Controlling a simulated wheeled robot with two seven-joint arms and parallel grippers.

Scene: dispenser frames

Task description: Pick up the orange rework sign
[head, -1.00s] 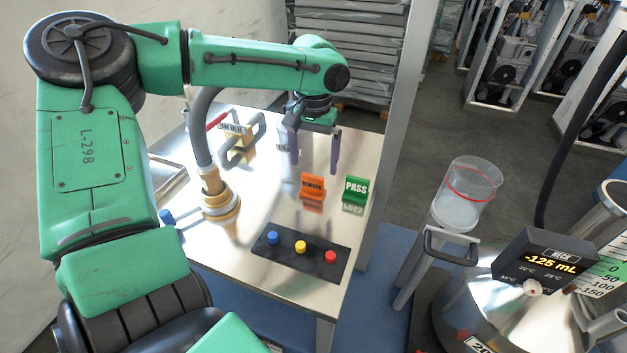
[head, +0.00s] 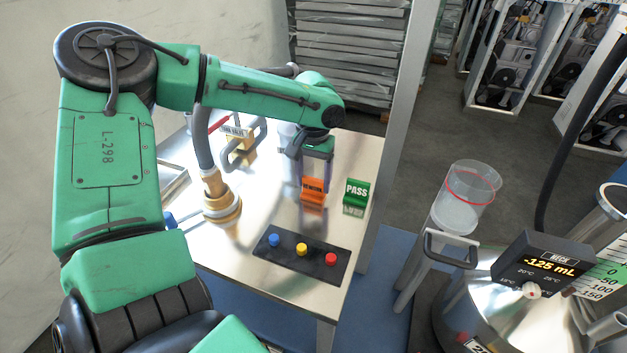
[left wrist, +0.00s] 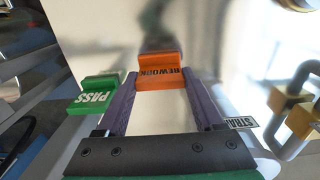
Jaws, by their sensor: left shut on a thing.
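The orange rework sign (head: 312,192) stands on the metal table, left of the green PASS sign (head: 356,192). My left gripper (head: 313,182) is down at the orange sign, coming from behind it, and is shut on it. In the left wrist view the orange sign (left wrist: 160,72) sits between the tips of the two purple fingers (left wrist: 160,84), one on each side. The green sign (left wrist: 95,97) is just outside one finger there. The sign's base appears to be on the tabletop. My right gripper is not in view.
A black strip (head: 301,255) with blue, yellow and red buttons lies in front of the signs. A grey pipe with a brass fitting (head: 221,203) and a brass valve (head: 240,150) stand to the left. A clear cylinder (head: 467,195) is off to the right.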

